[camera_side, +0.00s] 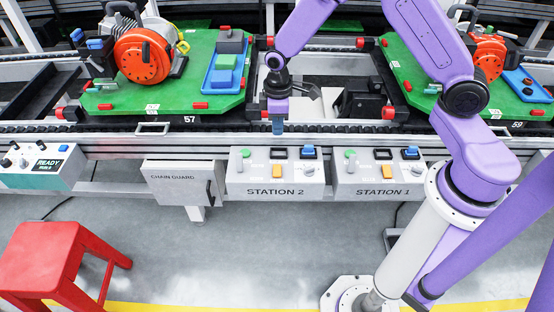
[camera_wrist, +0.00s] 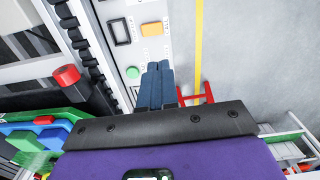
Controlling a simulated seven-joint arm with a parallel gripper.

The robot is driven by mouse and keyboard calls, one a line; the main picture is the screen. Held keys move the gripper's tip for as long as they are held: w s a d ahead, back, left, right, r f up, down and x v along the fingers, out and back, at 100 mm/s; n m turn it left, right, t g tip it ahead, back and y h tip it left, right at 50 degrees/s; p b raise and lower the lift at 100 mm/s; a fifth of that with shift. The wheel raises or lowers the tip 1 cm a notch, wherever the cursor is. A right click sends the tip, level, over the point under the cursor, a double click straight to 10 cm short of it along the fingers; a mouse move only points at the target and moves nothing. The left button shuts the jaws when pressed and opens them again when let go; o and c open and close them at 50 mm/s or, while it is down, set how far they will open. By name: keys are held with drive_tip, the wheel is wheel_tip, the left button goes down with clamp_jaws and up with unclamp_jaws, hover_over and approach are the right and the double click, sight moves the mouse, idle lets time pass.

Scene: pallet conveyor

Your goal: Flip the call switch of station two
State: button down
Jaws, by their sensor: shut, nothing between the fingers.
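The station 2 box (camera_side: 276,191) is a light grey panel on the conveyor's front rail. It carries an orange rocker (camera_side: 277,171), a green button (camera_side: 246,153), a blue button (camera_side: 308,150), a dark window (camera_side: 279,153) and a round knob (camera_side: 307,170). My gripper (camera_side: 277,127) points down above the back of this box, apart from it, its blue fingers together and empty. In the wrist view the shut fingers (camera_wrist: 157,85) are beside the green button (camera_wrist: 132,72); the orange rocker (camera_wrist: 151,29) lies beyond them. Lettering beside the rocker is too small to read surely.
The similar station 1 box (camera_side: 376,191) stands directly right. A chain guard (camera_side: 183,183) and a ready panel (camera_side: 40,166) are to the left. Behind, pallet 57 (camera_side: 130,100) and pallet 59 (camera_side: 425,97) carry parts. A red stool (camera_side: 45,258) stands on the floor.

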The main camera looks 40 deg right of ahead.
sight(277, 166)
drive_tip(key=w+d+f, duration=0.1)
drive_tip(key=f, duration=0.1)
drive_tip(key=w+d+f, duration=0.1)
drive_tip(key=shift+w+d+f, duration=0.1)
drive_tip(key=shift+w+f, duration=0.2)
drive_tip(key=shift+f, duration=0.1)
wheel_tip(277, 166, down, 14)
drive_tip(key=shift+r, duration=0.1)
idle(0.6)
drive_tip(key=shift+f, duration=0.25)
idle(0.4)
drive_tip(key=shift+s+a+r, duration=0.3)
drive_tip(key=shift+s+a, duration=0.2)
drive_tip(key=shift+s, duration=0.05)
wheel_tip(277, 166, up, 14)
drive_tip(key=w+d, duration=0.1)
drive_tip(key=shift+w+d, duration=0.25)
drive_tip(key=shift+w, duration=0.05)
idle(0.4)
